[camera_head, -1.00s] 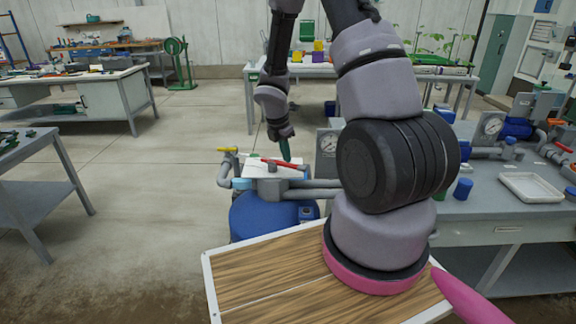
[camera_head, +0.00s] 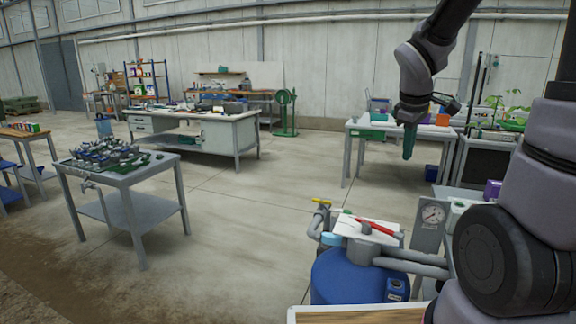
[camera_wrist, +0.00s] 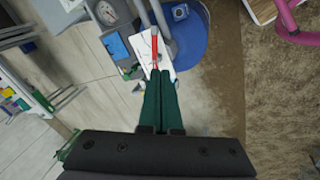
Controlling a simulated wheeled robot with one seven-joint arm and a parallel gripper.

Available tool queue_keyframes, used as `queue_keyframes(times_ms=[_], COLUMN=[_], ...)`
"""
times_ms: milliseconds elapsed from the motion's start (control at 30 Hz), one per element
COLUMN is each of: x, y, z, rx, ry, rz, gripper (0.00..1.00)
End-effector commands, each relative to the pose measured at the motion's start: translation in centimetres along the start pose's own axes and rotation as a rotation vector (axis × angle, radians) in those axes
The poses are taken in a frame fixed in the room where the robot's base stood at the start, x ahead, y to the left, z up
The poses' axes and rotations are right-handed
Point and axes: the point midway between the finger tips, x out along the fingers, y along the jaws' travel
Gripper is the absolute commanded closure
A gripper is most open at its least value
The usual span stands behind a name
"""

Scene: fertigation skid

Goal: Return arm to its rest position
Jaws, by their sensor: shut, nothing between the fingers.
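My gripper (camera_head: 409,142) hangs at the upper right of the head view, its green fingers pointing down. It is raised well above the blue tank (camera_head: 347,282) and apart from it. In the wrist view my gripper (camera_wrist: 161,80) shows two green fingers pressed together with nothing between them. Beyond the fingertips in the wrist view lie a white plate (camera_wrist: 143,52) and a red-handled tool (camera_wrist: 154,45).
A pressure gauge (camera_head: 432,214) stands right of the tank. A grey cart (camera_head: 134,180) with small fittings stands at the left. A white workbench (camera_head: 222,133) and a back table (camera_head: 372,131) stand behind. The floor (camera_head: 235,215) between them is clear.

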Motion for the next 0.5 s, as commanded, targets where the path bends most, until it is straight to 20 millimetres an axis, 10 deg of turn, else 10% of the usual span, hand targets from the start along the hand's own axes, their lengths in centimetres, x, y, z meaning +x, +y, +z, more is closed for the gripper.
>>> queue_keyframes(times_ms=[200, 500], x=[-8.6, -15.8], y=[-2.8, -7.5], z=[2.4, 4.7], rx=[0.527, 1.036], ry=[0.166, 0.349], rz=[-0.044, -0.228], gripper=[1.00, 1.00])
